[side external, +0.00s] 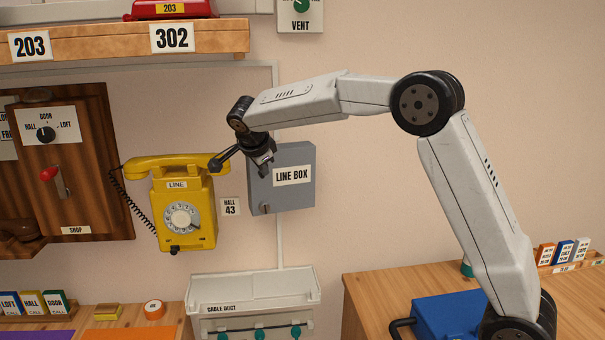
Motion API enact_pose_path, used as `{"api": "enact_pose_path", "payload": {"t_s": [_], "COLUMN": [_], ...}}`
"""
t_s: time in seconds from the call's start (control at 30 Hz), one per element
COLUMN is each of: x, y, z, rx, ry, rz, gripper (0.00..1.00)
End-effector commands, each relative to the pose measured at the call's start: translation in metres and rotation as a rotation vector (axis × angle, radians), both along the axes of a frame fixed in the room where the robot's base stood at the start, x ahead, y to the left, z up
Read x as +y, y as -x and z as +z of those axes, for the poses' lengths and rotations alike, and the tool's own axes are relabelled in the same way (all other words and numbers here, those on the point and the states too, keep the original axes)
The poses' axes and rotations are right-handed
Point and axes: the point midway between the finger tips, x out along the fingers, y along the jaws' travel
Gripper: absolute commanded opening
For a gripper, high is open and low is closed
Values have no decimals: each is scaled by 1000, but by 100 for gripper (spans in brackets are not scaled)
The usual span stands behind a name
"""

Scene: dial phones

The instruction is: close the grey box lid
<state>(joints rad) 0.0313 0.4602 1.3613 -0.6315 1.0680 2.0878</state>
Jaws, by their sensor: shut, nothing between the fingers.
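The grey box (259,183) is on the wall in the middle of the side external view. Its flat front carries a "LINE BOX" label, which I take to be on the lid (306,160), and a small knob sits low on the left. I cannot tell from this angle how far the lid stands from the box. My gripper (264,167) is shut and empty. It points down in front of the box's upper left corner and hides part of it. Whether it touches the box is not clear.
A yellow dial phone (198,190) hangs just left of the box, its handset end close to a dark part of my gripper. A cable duct (210,290) is below. A wooden shelf (110,45) is above left. A blue case (440,312) stands on the right bench.

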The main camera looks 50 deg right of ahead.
Motion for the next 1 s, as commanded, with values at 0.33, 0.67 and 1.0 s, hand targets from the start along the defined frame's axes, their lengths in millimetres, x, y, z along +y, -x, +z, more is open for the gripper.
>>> {"api": "enact_pose_path", "payload": {"t_s": [0.33, 0.67, 1.0], "x": [0, -2, -2], "y": [-28, -40, -43], "z": [-1, 0, 0], "rx": [0, 1, -3], "ry": [0, -1, 0], "rz": [-74, -71, -68], "gripper": [0, 0, 0]}}
